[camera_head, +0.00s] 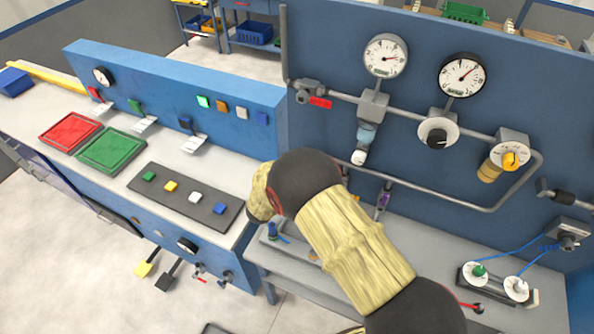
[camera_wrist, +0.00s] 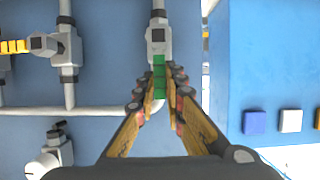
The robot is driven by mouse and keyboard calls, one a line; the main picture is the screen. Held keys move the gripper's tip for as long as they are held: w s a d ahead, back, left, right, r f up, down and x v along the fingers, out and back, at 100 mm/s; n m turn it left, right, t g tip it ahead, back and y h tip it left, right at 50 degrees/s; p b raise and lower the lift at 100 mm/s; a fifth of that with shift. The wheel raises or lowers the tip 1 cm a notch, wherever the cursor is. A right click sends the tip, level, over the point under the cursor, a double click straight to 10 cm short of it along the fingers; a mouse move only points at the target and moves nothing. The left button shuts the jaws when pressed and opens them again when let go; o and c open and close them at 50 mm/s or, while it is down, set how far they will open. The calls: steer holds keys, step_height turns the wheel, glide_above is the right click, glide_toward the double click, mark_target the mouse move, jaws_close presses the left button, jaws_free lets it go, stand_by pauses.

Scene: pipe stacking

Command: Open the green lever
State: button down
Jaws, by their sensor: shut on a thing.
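The green lever (camera_wrist: 159,73) shows in the wrist view, on a grey valve (camera_wrist: 158,40) on a vertical pipe against the blue wall panel. My gripper (camera_wrist: 164,95) is around the lever, one finger on each side, shut on it. The lever lies in line with the pipe in this view. The fingers hide its lower end. In the head view my arm crosses the middle of the picture and hides my gripper, the valve and the lever.
A yellow lever (camera_wrist: 14,46) on another valve and a horizontal pipe (camera_wrist: 75,110) lie left in the wrist view. In the head view, a valve with a red handle (camera_head: 320,102), gauges (camera_head: 386,56) and a button console (camera_head: 185,195) surround my arm.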

steer(key=c, duration=1.8)
jaws_free()
steer(key=shift+c, duration=0.2)
steer(key=v, duration=1.2)
steer(key=shift+a+f, duration=0.1)
